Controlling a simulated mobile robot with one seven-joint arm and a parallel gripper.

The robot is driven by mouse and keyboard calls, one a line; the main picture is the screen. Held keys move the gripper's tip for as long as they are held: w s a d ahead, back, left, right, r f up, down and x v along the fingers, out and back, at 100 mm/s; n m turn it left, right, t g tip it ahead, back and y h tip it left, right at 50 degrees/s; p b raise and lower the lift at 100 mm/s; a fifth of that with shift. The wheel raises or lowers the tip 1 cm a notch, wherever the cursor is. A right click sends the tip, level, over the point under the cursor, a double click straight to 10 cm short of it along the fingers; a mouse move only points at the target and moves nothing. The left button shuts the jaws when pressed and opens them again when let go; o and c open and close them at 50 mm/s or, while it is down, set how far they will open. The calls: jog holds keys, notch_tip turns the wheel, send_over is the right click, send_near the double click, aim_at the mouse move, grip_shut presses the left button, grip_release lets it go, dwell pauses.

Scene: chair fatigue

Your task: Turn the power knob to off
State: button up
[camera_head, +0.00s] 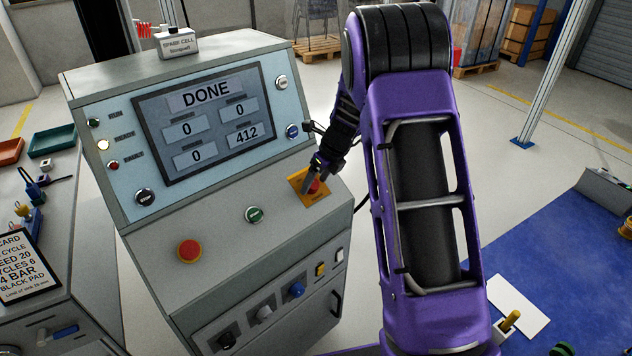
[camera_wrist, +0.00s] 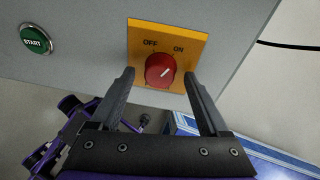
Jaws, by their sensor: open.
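The power knob (camera_wrist: 160,71) is red and round with a white pointer line, on a yellow plate (camera_wrist: 190,40) marked OFF at left and ON at right. Its line points up and to the right, toward ON. In the head view the yellow plate (camera_head: 297,178) sits at the right of the console's sloped panel, partly hidden by my gripper. My gripper (camera_wrist: 158,75) is open, with one finger on each side of the knob in the wrist view. I cannot tell whether either finger touches it.
A green START button (camera_wrist: 36,39) is left of the plate, and a red button (camera_head: 189,251) is further left on the panel. The console screen (camera_head: 212,122) reads DONE and 412. A side bench (camera_head: 45,245) with trays stands at left.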

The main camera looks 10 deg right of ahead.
grip_shut()
dwell(0.4)
jog(key=shift+n, duration=1.3)
jog(key=n+h, duration=0.1)
jog(key=n, duration=0.2)
jog(key=shift+a+f+t, duration=0.1)
jog(key=shift+t, duration=0.2)
jog(key=n+b, duration=0.2)
jog(key=n, duration=0.3)
jog(key=shift+n+t+h, duration=0.3)
jog(key=shift+t+h, duration=0.1)
jog(key=shift+b, duration=0.3)
